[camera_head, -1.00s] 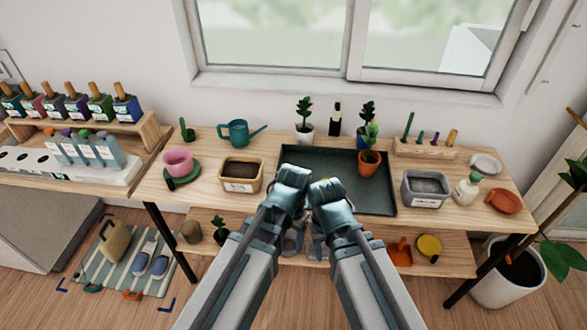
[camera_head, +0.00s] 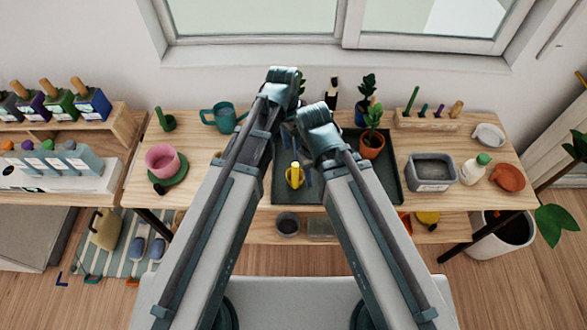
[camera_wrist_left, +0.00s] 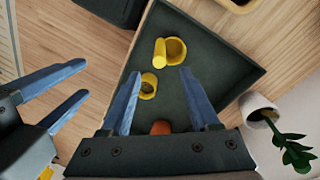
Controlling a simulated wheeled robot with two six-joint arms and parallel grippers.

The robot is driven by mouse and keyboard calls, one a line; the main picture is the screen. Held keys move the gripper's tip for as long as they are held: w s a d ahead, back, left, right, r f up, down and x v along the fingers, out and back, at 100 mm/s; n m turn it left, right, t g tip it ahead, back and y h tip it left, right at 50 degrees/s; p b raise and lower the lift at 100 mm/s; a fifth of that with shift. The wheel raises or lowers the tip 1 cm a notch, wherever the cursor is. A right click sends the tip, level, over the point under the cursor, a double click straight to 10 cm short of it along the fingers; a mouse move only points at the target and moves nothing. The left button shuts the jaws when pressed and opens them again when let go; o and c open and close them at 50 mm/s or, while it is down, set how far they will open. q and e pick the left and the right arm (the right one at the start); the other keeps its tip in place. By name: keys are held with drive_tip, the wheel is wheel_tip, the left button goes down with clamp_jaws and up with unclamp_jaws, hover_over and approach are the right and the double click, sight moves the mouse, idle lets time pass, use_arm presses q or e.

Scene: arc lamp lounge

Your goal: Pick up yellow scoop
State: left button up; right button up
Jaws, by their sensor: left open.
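A yellow scoop (camera_head: 294,175) lies on the dark tray (camera_head: 288,192) on the tabletop, partly seen between my arms. In the left wrist view a yellow scoop (camera_wrist_left: 176,50) with a round bowl and thick handle lies on the tray, just beyond my fingertips. A smaller yellow ring-like piece (camera_wrist_left: 148,86) is closer; I cannot tell if it is separate. My left gripper (camera_wrist_left: 160,74) is open and empty, its fingers apart above the tray. My right gripper (camera_wrist_left: 80,80) shows at the left of that view, fingers apart. In the head view my wrists largely hide the fingers.
A terracotta pot (camera_head: 372,147) with a plant stands on the tray's right part. A grey tub (camera_head: 431,172) is right of the tray; a pink cup (camera_head: 162,160) and teal watering can (camera_head: 222,116) are left. The window wall is behind.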

sight(296, 176)
use_arm(q)
drive_tip(key=shift+s+f+b, duration=0.15)
drive_tip(key=shift+f+b, duration=0.2)
drive_tip(key=shift+b, duration=0.05)
drive_tip(key=f+b, duration=0.4)
drive_tip(key=s+d+f+b, duration=0.1)
drive_tip(key=f+b, duration=0.8)
drive_tip(key=shift+s+d, duration=0.15)
clamp_jaws()
